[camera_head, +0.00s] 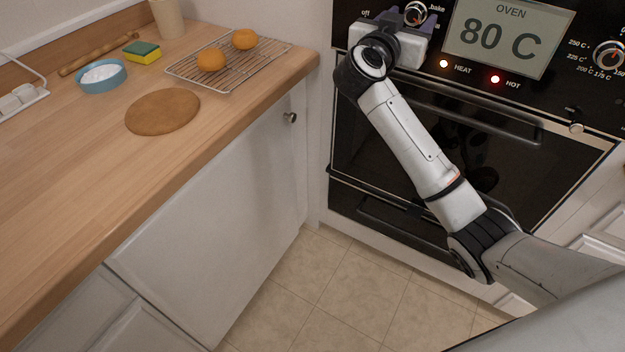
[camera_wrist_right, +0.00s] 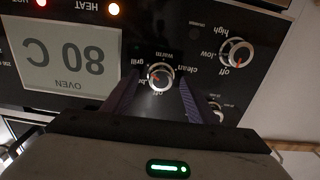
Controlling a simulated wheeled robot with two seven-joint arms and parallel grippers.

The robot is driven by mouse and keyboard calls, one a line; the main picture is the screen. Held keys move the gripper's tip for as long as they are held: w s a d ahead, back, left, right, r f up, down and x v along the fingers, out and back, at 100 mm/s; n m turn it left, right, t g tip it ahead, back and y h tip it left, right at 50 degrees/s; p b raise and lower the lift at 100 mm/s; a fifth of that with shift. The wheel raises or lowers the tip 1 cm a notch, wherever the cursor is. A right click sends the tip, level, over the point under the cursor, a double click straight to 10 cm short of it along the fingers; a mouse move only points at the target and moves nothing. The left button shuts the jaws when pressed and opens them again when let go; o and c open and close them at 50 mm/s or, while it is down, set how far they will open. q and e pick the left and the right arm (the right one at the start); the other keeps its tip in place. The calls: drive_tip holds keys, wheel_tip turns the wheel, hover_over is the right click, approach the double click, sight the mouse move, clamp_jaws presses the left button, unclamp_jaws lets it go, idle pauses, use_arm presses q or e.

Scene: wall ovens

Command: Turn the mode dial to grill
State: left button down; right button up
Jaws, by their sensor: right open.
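The mode dial (camera_head: 416,13) is a round silver-rimmed knob on the black oven panel. In the right wrist view, which is upside down, the mode dial (camera_wrist_right: 160,76) has labels such as grill, warm, clean, off and bake around it. A small red mark shows on it, but I cannot tell its exact setting. My right gripper (camera_head: 409,20) is at the panel, just below the dial in the head view. In the wrist view the purple fingers of the right gripper (camera_wrist_right: 159,84) are apart, one on each side of the dial; contact cannot be told. My left gripper is not in view.
The oven display (camera_head: 508,37) reads 80 C, with the HEAT and HOT lamps lit below it. A temperature dial (camera_head: 608,54) is at the right. Another dial (camera_wrist_right: 236,53) marked low and high shows in the wrist view. The oven door handle (camera_head: 480,108) runs below. A wooden counter (camera_head: 60,200) stands left.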

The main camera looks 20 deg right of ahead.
drive_tip(key=s+a+n+t+y+p, duration=0.2)
drive_tip(key=s+a+t+p, duration=0.1)
drive_tip(key=s+a+t, duration=0.8)
drive_tip(key=s+a+f+n+g+y+p, duration=0.1)
drive_tip(key=s+a+f+n+g+y, duration=0.1)
drive_tip(key=a+f+n+y, duration=0.3)
drive_tip(key=s+a+f+n+g+y, duration=0.2)
drive_tip(key=s+a+f+n+y, duration=0.2)
drive_tip(key=a+f+y, duration=0.6)
drive_tip(key=shift+s+f+n+g+y+p, duration=0.35)
drive_tip(key=shift+f+n, duration=0.55)
drive_tip(key=shift+f, duration=1.25)
